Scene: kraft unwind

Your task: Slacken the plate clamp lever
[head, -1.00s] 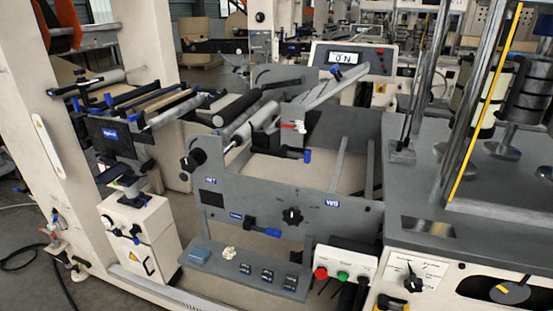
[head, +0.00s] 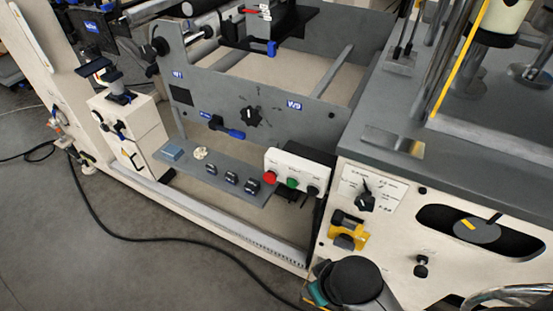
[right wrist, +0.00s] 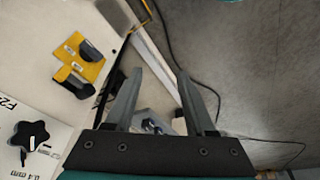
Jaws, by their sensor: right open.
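A blue-handled lever (head: 228,130) with a dark pivot is mounted on the grey side plate (head: 205,83), below a black star knob (head: 251,117). A second blue-tipped lever (head: 265,46) sits higher, inside the frame. I cannot tell which of these is the plate clamp lever. In the right wrist view my right gripper (right wrist: 160,80) is open and empty, its fingers apart beside the cream cabinet. In the head view only a dark, rounded part of my right arm shows at the bottom; its fingers are hidden. My left gripper is not in view.
A box with red, green and black buttons (head: 300,159) juts out beside a grey shelf (head: 172,167). A yellow bracket (head: 347,230) and a rotary knob (head: 366,202) stand out from the cream cabinet. A black cable (head: 150,238) crosses the open floor.

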